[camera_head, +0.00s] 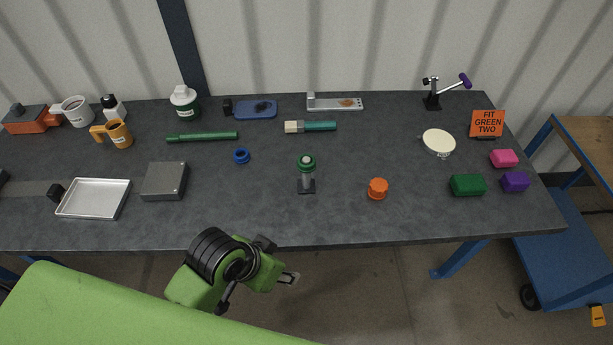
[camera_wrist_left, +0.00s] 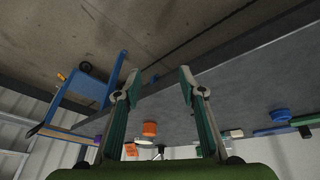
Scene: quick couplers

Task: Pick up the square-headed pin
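I cannot pick out a square-headed pin with certainty. Square-looking candidates are the green block (camera_head: 467,185), the purple block (camera_head: 515,182) and the pink block (camera_head: 503,158) at the table's right end. A post with a green ring on top (camera_head: 306,163) stands upright mid-table, and a round orange knob-like piece (camera_head: 378,188) sits to its right. A blue ring (camera_head: 241,156) lies left of the post. My left gripper (camera_head: 291,278) is in front of the table's front edge, away from these pieces. In the left wrist view its fingers (camera_wrist_left: 158,82) are apart and empty. My right gripper is not in view.
The dark table (camera_head: 340,215) holds a metal tray (camera_head: 94,199), a grey box (camera_head: 165,181), mugs, a brush (camera_head: 311,127) and a white round dish (camera_head: 438,142). An orange sign (camera_head: 487,123) reads "FIT GREEN TWO". A blue cart (camera_head: 570,230) stands at right. The table's front middle is clear.

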